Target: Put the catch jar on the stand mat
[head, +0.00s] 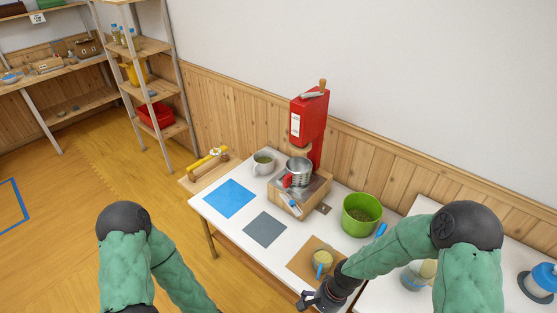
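Which jar is the catch jar is not clear from this view. A small jar with a yellowish top and a blue handle (322,261) stands on a brown mat (300,262) at the table's front. A metal can (299,172) with a red part stands on the wooden base under the red dispenser (309,117). A blue mat (230,198) and a grey mat (265,230) lie bare; which is the stand mat is not marked. My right gripper (309,300) is near the front edge, just below the small jar, apart from it, and looks open and empty. My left gripper is out of view.
A pale mug (264,162) stands left of the dispenser. A green pot (361,214) with brown contents stands to its right. Another jar (418,274) and a blue-topped bottle (542,280) are at the right. Shelves (150,85) stand at the back left.

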